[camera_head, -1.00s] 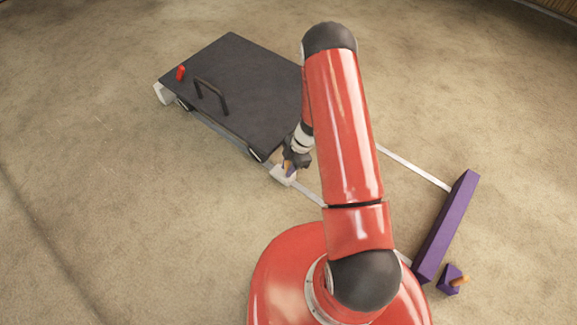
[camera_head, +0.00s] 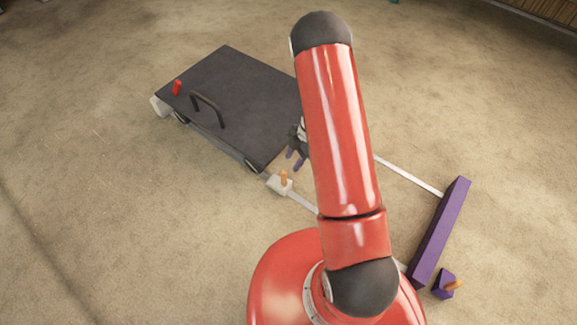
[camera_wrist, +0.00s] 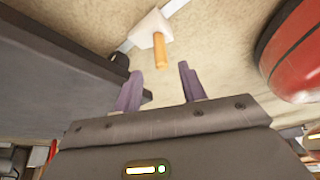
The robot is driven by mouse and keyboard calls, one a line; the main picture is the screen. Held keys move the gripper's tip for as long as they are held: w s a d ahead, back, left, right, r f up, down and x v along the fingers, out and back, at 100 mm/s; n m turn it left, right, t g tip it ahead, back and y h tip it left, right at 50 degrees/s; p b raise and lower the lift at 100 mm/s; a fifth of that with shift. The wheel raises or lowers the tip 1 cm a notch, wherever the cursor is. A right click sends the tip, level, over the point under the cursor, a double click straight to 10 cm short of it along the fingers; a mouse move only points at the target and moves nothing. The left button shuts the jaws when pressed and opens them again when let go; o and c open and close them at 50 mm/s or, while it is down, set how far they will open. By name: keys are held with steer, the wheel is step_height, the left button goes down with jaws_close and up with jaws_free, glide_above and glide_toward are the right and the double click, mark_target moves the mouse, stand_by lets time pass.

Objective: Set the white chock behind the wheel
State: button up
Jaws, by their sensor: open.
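The white chock (camera_head: 280,184) with an upright orange peg handle stands on the floor strip by the near right wheel (camera_head: 251,165) of the dark flat cart (camera_head: 235,100). Whether it touches the wheel I cannot tell. In the wrist view the chock (camera_wrist: 151,27) and its orange handle (camera_wrist: 159,52) lie beyond my fingertips. My gripper (camera_head: 295,160) is open and empty, just above and to the right of the chock, partly hidden by my arm. Its two purple fingers show apart in the wrist view (camera_wrist: 160,88).
A long purple bar (camera_head: 440,232) lies across the floor strips at the right. A purple chock with an orange handle (camera_head: 444,285) sits beside its near end. The cart has a black handle (camera_head: 208,108) and a red knob (camera_head: 177,88). Floor at left is clear.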

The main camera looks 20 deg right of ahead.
steer(key=w+d+r+m+t+h, duration=0.15)
steer(key=w+r+t, duration=0.3)
steer(key=r, duration=0.55)
steer(key=w+d+r+m+t+h, duration=0.1)
steer(key=w+r+m+t, duration=0.3)
steer(key=r, duration=0.7)
step_height(320, 180, up, 14)
steer(key=s+d+m+t+h, duration=0.2)
steer(key=s+d+m+h, duration=0.15)
steer(key=m, duration=0.25)
steer(key=s+a+r+m+g+h, duration=0.15)
steer(key=s+r+m, duration=0.4)
steer(key=s, duration=0.65)
steer(key=s+a+m+g+y, duration=0.1)
steer(key=s+a, duration=0.3)
steer(key=s, duration=0.4)
steer(key=s+a+m+g+y, duration=0.1)
steer(key=s+a, duration=0.3)
steer(key=s, duration=0.4)
steer(key=shift+m+g+y, duration=0.3)
steer(key=shift+m+y, duration=0.1)
steer(key=shift+y, duration=0.05)
steer(key=shift+w, duration=0.1)
